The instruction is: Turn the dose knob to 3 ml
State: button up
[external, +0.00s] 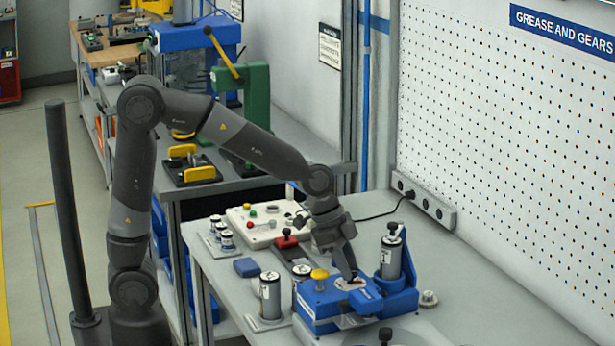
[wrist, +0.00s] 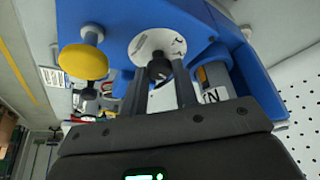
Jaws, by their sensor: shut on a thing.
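A blue dosing device (external: 322,311) stands on the grey bench in the external view. Its body also fills the top of the wrist view (wrist: 200,14). A round white dial (wrist: 148,42) with dark marks is on its face, with a small black dose knob (wrist: 159,70) at the centre. My gripper (wrist: 160,88) is shut on the knob, one finger on each side. The dial's numbers and the knob's setting are too small to read.
A yellow button (wrist: 84,62) sits left of the dial, also in the external view (external: 319,274). A metal cylinder (external: 391,260) stands in the device's right side. Several canisters, a red-knobbed part (external: 286,241) and a white control box (external: 262,226) are nearby.

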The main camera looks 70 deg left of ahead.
jog(key=o, duration=1)
jog(key=v, duration=1)
jog(key=shift+r, duration=0.35)
jog(key=shift+s+a, duration=0.15)
jog(key=s+a+f+n+t+y, duration=0.2)
jog(key=s+a+n, duration=0.7)
jog(key=s+a, duration=0.5)
jog(key=s+y, duration=0.1)
jog(key=s, duration=0.3)
jog(key=shift+s+a, duration=0.3)
